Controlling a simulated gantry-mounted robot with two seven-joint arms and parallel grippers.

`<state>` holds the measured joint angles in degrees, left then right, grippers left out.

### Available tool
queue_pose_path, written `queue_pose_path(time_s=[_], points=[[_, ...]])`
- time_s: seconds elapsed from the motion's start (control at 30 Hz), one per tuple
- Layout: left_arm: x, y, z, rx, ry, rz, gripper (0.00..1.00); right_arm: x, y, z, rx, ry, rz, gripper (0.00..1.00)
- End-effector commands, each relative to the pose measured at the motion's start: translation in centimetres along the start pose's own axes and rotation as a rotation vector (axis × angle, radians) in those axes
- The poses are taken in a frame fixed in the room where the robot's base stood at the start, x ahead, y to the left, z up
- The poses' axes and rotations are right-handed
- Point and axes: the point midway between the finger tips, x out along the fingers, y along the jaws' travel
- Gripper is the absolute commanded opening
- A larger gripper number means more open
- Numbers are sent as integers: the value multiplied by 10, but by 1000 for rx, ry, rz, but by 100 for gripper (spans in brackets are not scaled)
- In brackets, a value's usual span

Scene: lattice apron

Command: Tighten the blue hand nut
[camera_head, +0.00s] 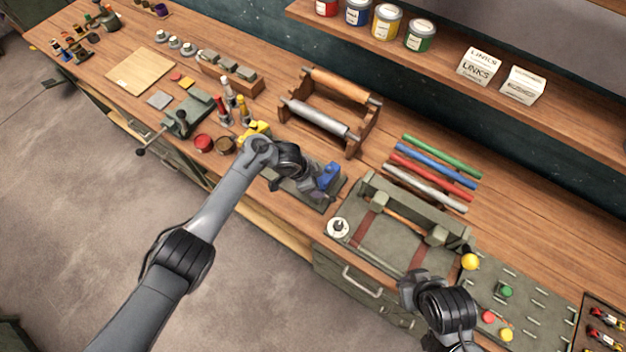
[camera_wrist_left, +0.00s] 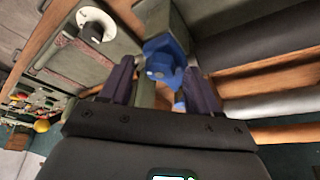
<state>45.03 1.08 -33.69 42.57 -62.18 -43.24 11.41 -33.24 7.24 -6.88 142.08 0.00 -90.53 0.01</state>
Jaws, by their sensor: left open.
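The blue hand nut (camera_head: 329,172) is on a green-grey fixture near the front edge of the bench, and it has rounded lobes. My left gripper (camera_head: 314,182) is right at the nut, coming in from the left. In the left wrist view the blue nut (camera_wrist_left: 164,58) lies between and just beyond the two dark fingers of my left gripper (camera_wrist_left: 160,72). The fingers are apart, and I cannot tell if either touches the nut. My right gripper (camera_head: 410,287) is over the front right of the bench, away from the nut; its fingers are not clear.
Coloured rods (camera_head: 437,165) and a wooden roller stand (camera_head: 352,148) lie behind.

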Motion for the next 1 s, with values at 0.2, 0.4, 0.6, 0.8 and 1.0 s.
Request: queue_pose_path(time_s=[0.2,0.4,0.6,0.8,1.0], points=[[-19,-1,0,1,2,-1,62,-5,-1,-2,3,0,-3,0],[-53,-1,0,2,2,-3,62,-10,-2,-4,7,1,-6,0],[-85,-1,0,1,-1,-3,62,-13,-2,-5,9,1,-7,0],[-103,-1,0,1,0,-2,62,-14,-2,-5,9,1,-7,0],[-108,0,0,-1,-1,-1,62,-14,-1,-5,7,1,-6,0]])
